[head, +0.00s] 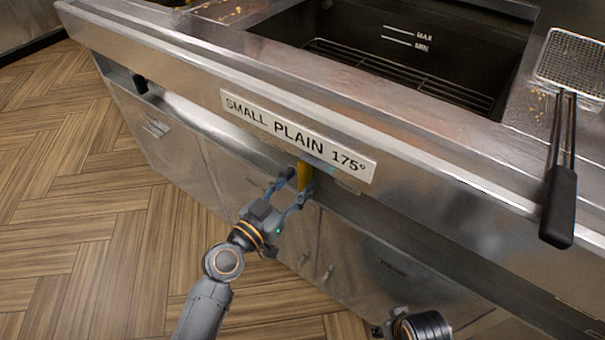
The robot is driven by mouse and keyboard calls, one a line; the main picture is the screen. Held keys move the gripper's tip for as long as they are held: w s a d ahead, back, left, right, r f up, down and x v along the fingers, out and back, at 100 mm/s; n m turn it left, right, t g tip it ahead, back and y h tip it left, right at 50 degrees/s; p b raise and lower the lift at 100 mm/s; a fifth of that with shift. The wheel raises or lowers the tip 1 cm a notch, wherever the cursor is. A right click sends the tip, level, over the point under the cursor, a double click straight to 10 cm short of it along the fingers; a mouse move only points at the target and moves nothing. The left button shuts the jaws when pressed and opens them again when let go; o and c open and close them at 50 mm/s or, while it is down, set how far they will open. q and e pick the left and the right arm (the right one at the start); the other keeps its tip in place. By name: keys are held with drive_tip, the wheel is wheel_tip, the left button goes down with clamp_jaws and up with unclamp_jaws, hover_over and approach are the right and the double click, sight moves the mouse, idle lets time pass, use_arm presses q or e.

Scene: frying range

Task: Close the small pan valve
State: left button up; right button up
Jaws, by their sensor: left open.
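The small pan valve shows as a yellow handle (304,175) under the front ledge, just below the "SMALL PLAIN 175°" label (298,135). The handle points down; its upper end and the valve body are hidden under the ledge. My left gripper (298,182) is open, with its fingertips at the handle, which appears between them. I cannot tell whether they touch it. Part of my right gripper (400,325) shows at the bottom edge, away from the valve; its fingers are not clear.
The fryer pan (400,65) with MAX and MIN marks lies above the ledge. A wire basket (572,65) rests at the right, its black handle (560,205) hanging over the front edge. Cabinet doors (345,250) stand below; wooden floor (90,220) is clear at the left.

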use_arm(q)
drive_tip(key=shift+x, duration=1.35)
clamp_jaws()
